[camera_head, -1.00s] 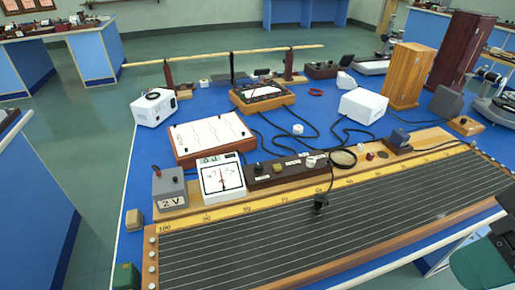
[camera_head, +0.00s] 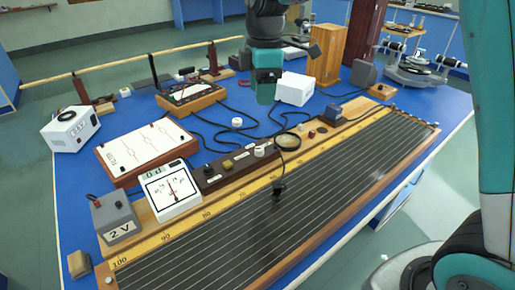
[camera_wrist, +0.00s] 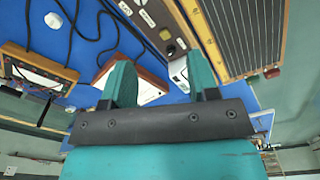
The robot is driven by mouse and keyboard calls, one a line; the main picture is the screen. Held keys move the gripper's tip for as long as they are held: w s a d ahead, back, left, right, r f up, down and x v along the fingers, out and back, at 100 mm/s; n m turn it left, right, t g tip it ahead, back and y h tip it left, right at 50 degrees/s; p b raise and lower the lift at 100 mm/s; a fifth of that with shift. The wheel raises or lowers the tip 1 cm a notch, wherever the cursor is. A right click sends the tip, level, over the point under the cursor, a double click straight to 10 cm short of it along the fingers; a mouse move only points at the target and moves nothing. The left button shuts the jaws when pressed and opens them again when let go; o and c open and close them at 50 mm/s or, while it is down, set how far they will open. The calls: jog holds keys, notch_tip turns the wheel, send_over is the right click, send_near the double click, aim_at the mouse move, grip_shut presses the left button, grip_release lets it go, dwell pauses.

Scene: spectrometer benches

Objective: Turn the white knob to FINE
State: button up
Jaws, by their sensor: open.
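The box's white labels are too small to read in the head view, so the knob's setting cannot be told. The box also shows at the top of the wrist view (camera_wrist: 157,30). My gripper (camera_head: 266,92) hangs above the bench, up and beyond the white knob and apart from it. In the wrist view its two teal fingers (camera_wrist: 160,82) are spread, with nothing between them.
A white meter (camera_head: 172,190) and a grey 2 V box (camera_head: 116,220) stand left of the dark box. A long wired board (camera_head: 290,215) lies in front. A white box (camera_head: 295,89) stands behind, near my gripper. Black cables (camera_head: 222,112) cross the bench.

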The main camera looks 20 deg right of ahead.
aim_at(259, 148)
jog(key=shift+n, duration=0.8)
jog(key=w+f, duration=0.1)
jog(key=f, duration=0.5)
jog(key=w+f, duration=0.1)
jog(key=f, duration=0.5)
jog(key=w+f+p, duration=0.1)
jog(key=f, duration=0.5)
jog(key=shift+w+d+f, duration=0.25)
jog(key=shift+d+f, duration=0.1)
jog(key=shift+f, duration=0.05)
jog(key=c, duration=0.9)
